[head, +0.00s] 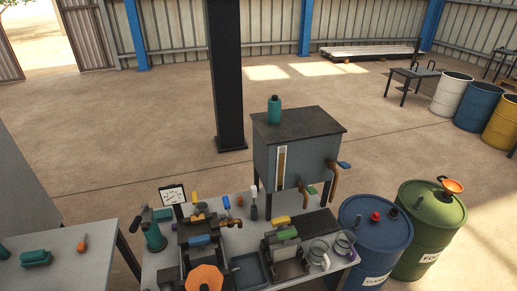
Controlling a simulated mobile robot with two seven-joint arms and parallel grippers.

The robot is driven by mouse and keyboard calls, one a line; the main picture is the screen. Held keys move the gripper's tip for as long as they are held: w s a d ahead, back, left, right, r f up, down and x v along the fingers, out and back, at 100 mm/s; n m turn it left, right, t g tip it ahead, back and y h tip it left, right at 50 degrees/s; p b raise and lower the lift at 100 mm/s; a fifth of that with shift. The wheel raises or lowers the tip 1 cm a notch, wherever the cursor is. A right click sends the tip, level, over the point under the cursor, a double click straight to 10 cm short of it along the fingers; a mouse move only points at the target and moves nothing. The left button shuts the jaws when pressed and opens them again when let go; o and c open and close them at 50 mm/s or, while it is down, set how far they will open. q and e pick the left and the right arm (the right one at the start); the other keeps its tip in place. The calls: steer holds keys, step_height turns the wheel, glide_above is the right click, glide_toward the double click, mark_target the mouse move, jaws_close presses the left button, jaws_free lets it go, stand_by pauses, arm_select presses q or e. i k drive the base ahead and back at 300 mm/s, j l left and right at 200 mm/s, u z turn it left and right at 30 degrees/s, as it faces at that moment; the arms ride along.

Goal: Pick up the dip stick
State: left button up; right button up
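I cannot surely make out the dip stick among the small items. A slim upright item with a white top and dark lower part (254,203) stands at the back of the work table (217,245), below the grey tank; I cannot tell whether it is the dip stick. A small orange item (240,201) and a blue one (226,202) are to its left. An orange-handled tool (82,243) lies on the left table. Neither of my grippers shows in the head view.
The grey tank (322,160) with taps carries a teal bottle (274,109). A blue drum (375,243) and a green drum (426,232) with an orange funnel (453,186) stand at right. A dark column (228,80) rises behind. The floor beyond is mostly clear.

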mark_target(254, 190)
steer(key=i+j+z, duration=0.65)
steer(key=i+j, duration=0.15)
steer(key=i+j+z, duration=0.65)
steer(key=j, duration=0.5)
steer(key=i+j+z, duration=0.35)
steer(key=j, duration=0.35)
steer(key=j+z, duration=0.35)
steer(key=j, duration=0.3)
steer(key=j+z, duration=0.3)
steer(key=j, duration=0.5)
steer(key=j+z, duration=0.35)
steer(key=j, duration=0.4)
